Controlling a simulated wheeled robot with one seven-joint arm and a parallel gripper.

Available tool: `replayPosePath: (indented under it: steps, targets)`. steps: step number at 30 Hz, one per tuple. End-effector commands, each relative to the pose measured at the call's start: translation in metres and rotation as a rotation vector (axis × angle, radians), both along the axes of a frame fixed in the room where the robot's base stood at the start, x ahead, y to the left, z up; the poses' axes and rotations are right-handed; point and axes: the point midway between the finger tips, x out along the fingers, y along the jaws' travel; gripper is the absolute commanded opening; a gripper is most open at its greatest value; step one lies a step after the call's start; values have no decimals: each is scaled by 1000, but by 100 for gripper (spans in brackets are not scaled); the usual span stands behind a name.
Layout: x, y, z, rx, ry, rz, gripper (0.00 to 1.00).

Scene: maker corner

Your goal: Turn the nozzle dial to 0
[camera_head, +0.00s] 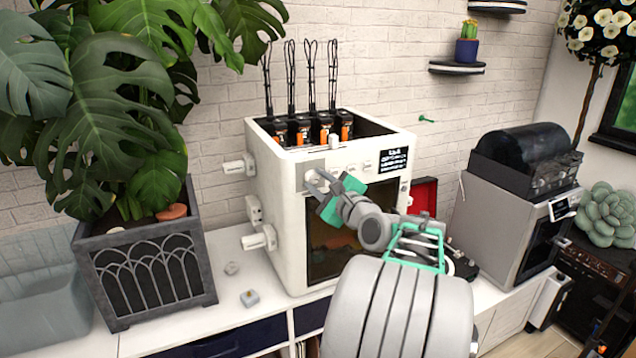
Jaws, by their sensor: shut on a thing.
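The white boxy machine (286,215) stands on the white counter. It has a dark front window and a row of small controls along its upper front panel. My gripper (317,181), with teal pads, reaches the upper left of this panel. Its fingers are closed around a small pale dial (313,176) there. The fingers partly cover the dial, and its pointer and marks are too small to read. I cannot read the labels to tell which dial is the nozzle dial.
A large potted plant (150,270) stands at the left. White spool holders (258,240) stick out from the machine's left side. A second machine (500,225) stands at the right, with a red box (424,194) between.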

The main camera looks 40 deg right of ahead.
Motion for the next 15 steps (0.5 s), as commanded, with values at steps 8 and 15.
replayPosePath:
  steps: [8, 15]
  targets:
    - [0, 0, -2, -122, 35, 1, 0]
    - [0, 1, -3, -319, 91, 0, 0]
